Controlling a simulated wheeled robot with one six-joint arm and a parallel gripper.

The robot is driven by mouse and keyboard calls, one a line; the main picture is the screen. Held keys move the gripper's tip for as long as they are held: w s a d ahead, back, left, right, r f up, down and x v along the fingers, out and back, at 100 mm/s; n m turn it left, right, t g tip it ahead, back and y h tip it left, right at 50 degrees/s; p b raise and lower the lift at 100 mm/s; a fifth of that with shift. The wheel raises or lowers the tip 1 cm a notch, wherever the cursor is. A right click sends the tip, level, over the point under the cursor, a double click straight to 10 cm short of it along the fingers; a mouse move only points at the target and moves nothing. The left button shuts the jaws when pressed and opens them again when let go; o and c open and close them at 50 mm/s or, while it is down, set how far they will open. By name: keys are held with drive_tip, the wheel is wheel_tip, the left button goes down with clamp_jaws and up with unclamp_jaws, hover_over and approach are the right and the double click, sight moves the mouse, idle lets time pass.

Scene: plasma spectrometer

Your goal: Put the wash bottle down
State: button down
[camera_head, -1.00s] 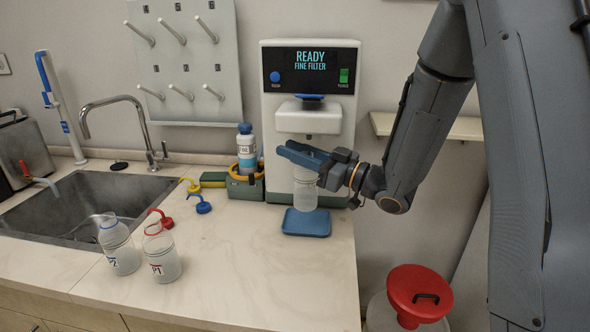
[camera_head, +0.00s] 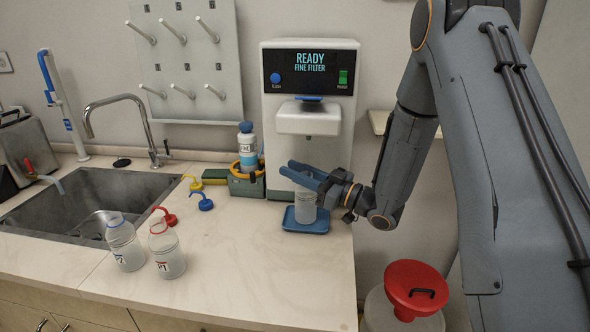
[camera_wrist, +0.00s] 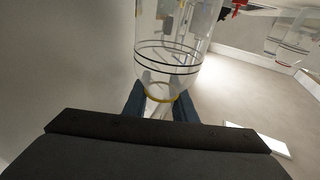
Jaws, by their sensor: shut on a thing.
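A clear wash bottle (camera_head: 305,211) is upright in my gripper (camera_head: 305,178), low over the blue tray (camera_head: 321,226) in front of the machine. I cannot tell whether its base touches the tray. The blue fingers are shut around its upper part and hide its top in the head view. In the wrist view the bottle (camera_wrist: 168,45) shows dark line marks and a yellow ring at its neck, between the fingers (camera_wrist: 160,103).
Two capless bottles, one blue-ringed (camera_head: 126,246) and one red-ringed (camera_head: 167,251), stand at the left. Red (camera_head: 164,216), blue (camera_head: 203,202) and yellow (camera_head: 192,183) spouted caps lie near the sink (camera_head: 40,205). A green caddy (camera_head: 243,186) holds a blue-capped bottle. The front counter is clear.

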drive_tip(key=shift+f, duration=0.2)
drive_tip(key=c, duration=1.5)
unclamp_jaws()
drive_tip(key=shift+o, duration=0.2)
drive_tip(key=b+v, duration=0.3)
drive_tip(key=v, duration=0.9)
drive_tip(key=shift+r, duration=0.2)
